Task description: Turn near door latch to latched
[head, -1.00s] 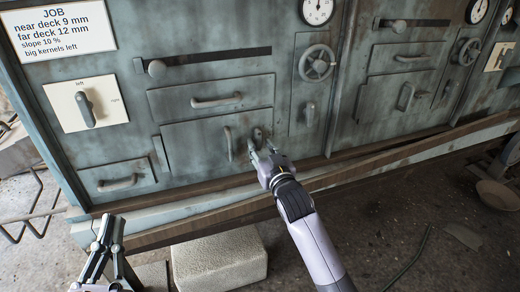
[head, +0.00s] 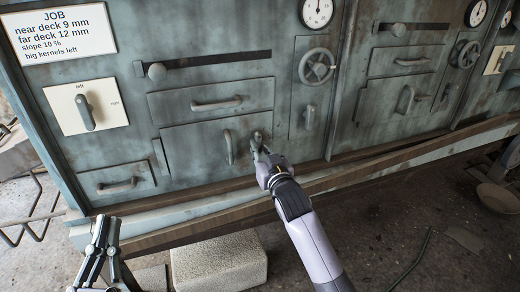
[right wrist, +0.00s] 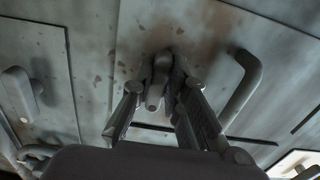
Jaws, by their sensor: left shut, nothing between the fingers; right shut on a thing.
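The near door (head: 195,150) is a grey-green panel with a vertical bar handle (head: 229,146). Its latch (head: 257,137) is a small dark lever at the door's right edge, partly hidden by my gripper. My right gripper (head: 260,152) is shut on the latch. In the right wrist view the latch (right wrist: 154,92) points down between the fingers (right wrist: 158,95), and the door handle (right wrist: 243,90) is to their right. The fingers cover part of the latch, so its exact angle is hard to tell. My left gripper (head: 105,222) is shut and empty at the lower left, away from the panel.
Around the door are a drawer handle (head: 216,104), a slot with a knob (head: 157,71), a handwheel (head: 317,65) and a small lever (head: 309,117). A left/right switch (head: 86,111) is under the JOB sign (head: 59,32). A pale block (head: 220,262) lies on the floor below.

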